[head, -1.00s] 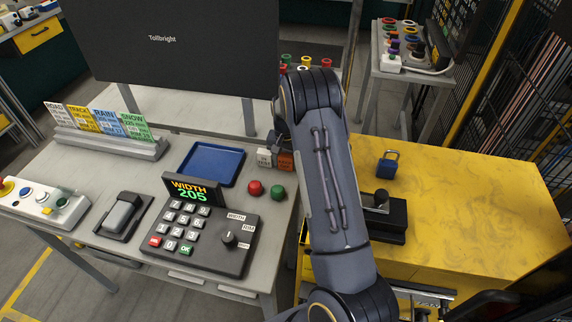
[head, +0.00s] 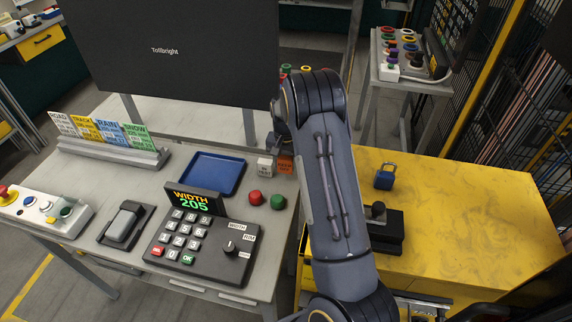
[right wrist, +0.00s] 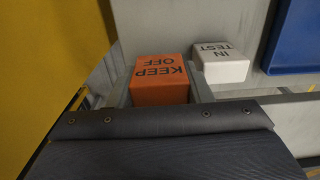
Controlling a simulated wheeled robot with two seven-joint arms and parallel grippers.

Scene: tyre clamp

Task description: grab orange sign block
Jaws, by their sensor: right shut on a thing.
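The orange sign block (right wrist: 160,82), lettered "KEEP OFF", is held between the fingers of my right gripper (right wrist: 163,92) in the right wrist view. In the head view the orange block (head: 286,166) shows only partly, beside my right arm, at the right edge of the grey table. The arm hides most of the gripper there. A white block (right wrist: 222,62) lettered "IN TEST" stands close by, apart from the orange one; it also shows in the head view (head: 265,167). My left gripper is not in view.
A blue tray (head: 213,171) lies behind the keypad console (head: 203,243). Red (head: 256,197) and green (head: 278,201) buttons are near the blocks. Right of my arm, a yellow cabinet (head: 470,215) carries a blue padlock (head: 385,177) and a black clamp device (head: 382,232).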

